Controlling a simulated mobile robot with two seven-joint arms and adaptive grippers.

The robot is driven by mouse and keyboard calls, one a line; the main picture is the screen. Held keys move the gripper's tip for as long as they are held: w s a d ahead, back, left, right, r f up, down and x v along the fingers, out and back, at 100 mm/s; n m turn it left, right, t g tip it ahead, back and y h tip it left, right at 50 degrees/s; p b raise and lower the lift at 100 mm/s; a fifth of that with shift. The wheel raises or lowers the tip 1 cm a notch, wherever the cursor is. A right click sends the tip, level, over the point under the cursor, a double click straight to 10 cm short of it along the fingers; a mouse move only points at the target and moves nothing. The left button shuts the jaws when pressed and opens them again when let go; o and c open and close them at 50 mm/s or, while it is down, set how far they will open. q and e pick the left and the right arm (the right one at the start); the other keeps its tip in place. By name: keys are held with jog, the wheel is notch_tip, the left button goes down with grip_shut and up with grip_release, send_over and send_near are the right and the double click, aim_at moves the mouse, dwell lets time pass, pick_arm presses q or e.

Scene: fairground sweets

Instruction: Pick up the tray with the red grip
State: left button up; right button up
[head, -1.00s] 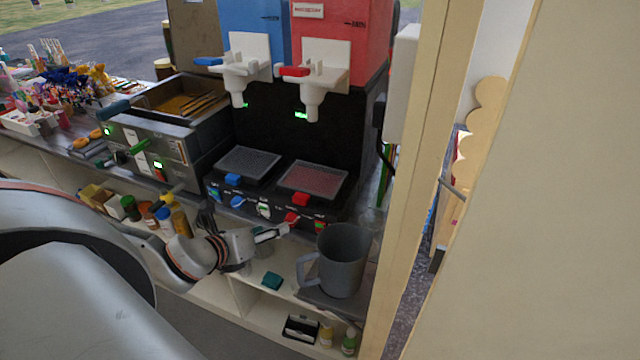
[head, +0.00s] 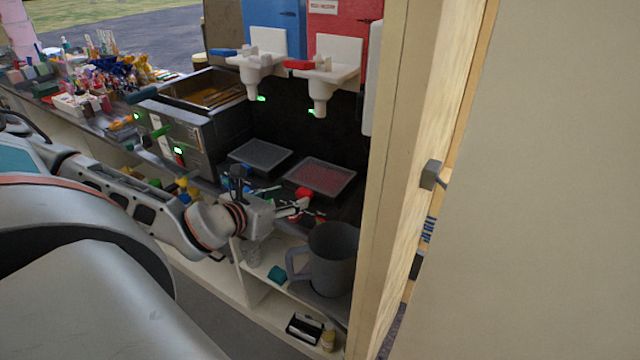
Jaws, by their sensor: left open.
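The tray with the red grip (head: 322,177) is a dark rectangular tray with a reddish mesh top. It sits in the dark base under the red dispenser. Its red grip (head: 304,193) sticks out at its front edge. My left gripper (head: 298,207) is open, with its fingers just in front of and below the red grip in the picture. I cannot tell whether a finger touches it. My gripper hides part of the base's front controls. My right gripper is not in view.
A similar grey-topped tray (head: 261,154) sits to the left under the blue dispenser. White spouts (head: 333,67) hang above the trays. A large grey jug (head: 334,258) stands close in front, right of my gripper. A cream post (head: 405,180) bounds the right side.

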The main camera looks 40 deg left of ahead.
aim_at(302, 195)
pick_arm(q)
jog(key=b+x, duration=0.1)
jog(key=x, duration=0.1)
jog(key=b+x, duration=0.1)
jog(key=shift+w+f+b, duration=0.2)
jog(key=shift+f+b, duration=0.15)
jog(key=shift+f, duration=0.05)
jog(key=shift+w+f, duration=0.15)
jog(key=shift+w, duration=0.5)
jog(key=c, duration=1.3)
